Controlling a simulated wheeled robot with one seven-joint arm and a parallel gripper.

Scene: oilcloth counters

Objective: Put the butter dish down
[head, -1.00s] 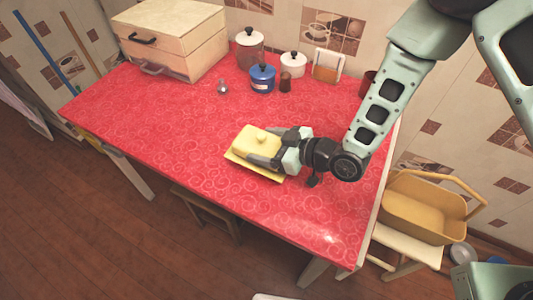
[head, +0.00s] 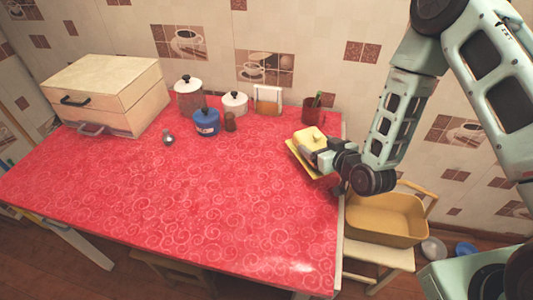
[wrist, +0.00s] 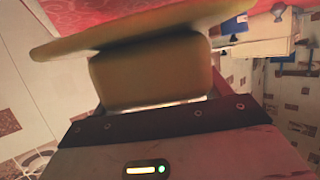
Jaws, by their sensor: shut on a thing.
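The butter dish (head: 308,137) is yellow, with a knobbed lid on a flat, wider base plate. In the head view it is near the right end of the red table, tilted a little. My gripper (head: 324,155) reaches it from the right and is shut on it. In the wrist view the butter dish (wrist: 150,80) fills the upper middle, close in front of the gripper (wrist: 155,108). The fingers are mostly hidden there. I cannot tell for sure whether the base touches the oilcloth.
The red table (head: 200,205) is clear in the middle and front. A wooden bread box (head: 105,92) stands left. A yellow basket (head: 386,220) sits on a chair beyond the right edge.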

